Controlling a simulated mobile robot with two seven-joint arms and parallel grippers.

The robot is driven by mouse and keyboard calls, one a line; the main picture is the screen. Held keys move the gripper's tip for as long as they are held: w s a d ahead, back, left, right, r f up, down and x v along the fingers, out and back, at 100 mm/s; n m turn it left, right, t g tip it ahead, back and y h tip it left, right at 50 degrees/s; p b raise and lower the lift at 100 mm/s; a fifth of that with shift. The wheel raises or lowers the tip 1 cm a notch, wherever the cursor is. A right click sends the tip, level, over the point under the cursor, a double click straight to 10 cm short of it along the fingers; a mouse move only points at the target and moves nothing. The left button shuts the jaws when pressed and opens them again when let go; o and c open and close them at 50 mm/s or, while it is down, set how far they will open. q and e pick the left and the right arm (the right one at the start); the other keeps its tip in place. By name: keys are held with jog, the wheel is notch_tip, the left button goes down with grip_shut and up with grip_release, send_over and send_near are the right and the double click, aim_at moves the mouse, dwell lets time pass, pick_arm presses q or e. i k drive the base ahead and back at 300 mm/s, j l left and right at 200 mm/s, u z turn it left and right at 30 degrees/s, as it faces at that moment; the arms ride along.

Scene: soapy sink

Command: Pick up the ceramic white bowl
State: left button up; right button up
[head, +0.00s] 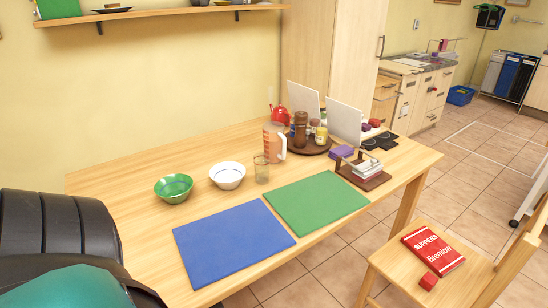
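The ceramic white bowl (227,177) stands upright on the wooden table, with a thin dark line around its inside. A green bowl (174,188) stands just to its left, and a clear glass (261,170) just to its right. The white bowl looks empty and nothing covers it. Neither of my grippers is in the head view.
A blue board (232,243) and a green board (316,202) lie on the table (130,170) in front of the bowls. Behind the glass are a jug (274,140) and a round tray (309,147) with bottles. A chair (455,285) holds a red book (433,250).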

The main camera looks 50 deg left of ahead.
aim_at(228, 176)
jog(key=i+l, duration=0.1)
jog(key=i, duration=0.4)
jog(key=i+l, duration=0.1)
jog(key=i, duration=0.4)
jog(key=u, duration=2.6)
